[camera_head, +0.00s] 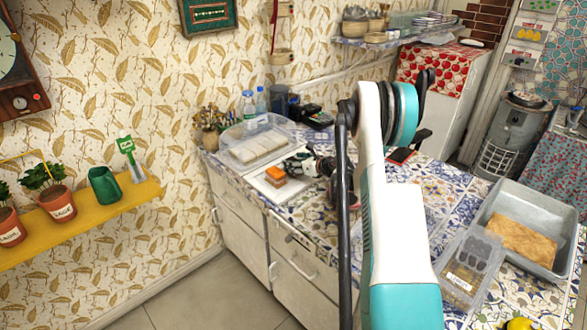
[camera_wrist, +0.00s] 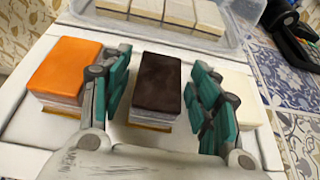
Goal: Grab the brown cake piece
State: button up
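The brown cake piece (camera_wrist: 160,82) is a dark-topped block with pale layered sides, in the middle of the wrist view. It stands on a white board (camera_wrist: 28,125). My gripper (camera_wrist: 158,102) is open, with one teal-padded finger on each side of the brown piece. Small gaps show between the pads and the cake. In the head view my gripper (camera_head: 308,165) is over the counter, and the brown piece is hard to make out behind it.
An orange-topped cake piece (camera_wrist: 66,64) stands close left of the gripper, and a white piece (camera_wrist: 239,90) close right. A clear container (camera_wrist: 85,10) with several pale pieces is behind. A metal tray (camera_head: 560,262) stands at the counter's right.

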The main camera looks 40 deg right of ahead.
jog(key=c, duration=0.7)
jog(key=shift+r, duration=0.1)
jog(key=shift+c, duration=0.2)
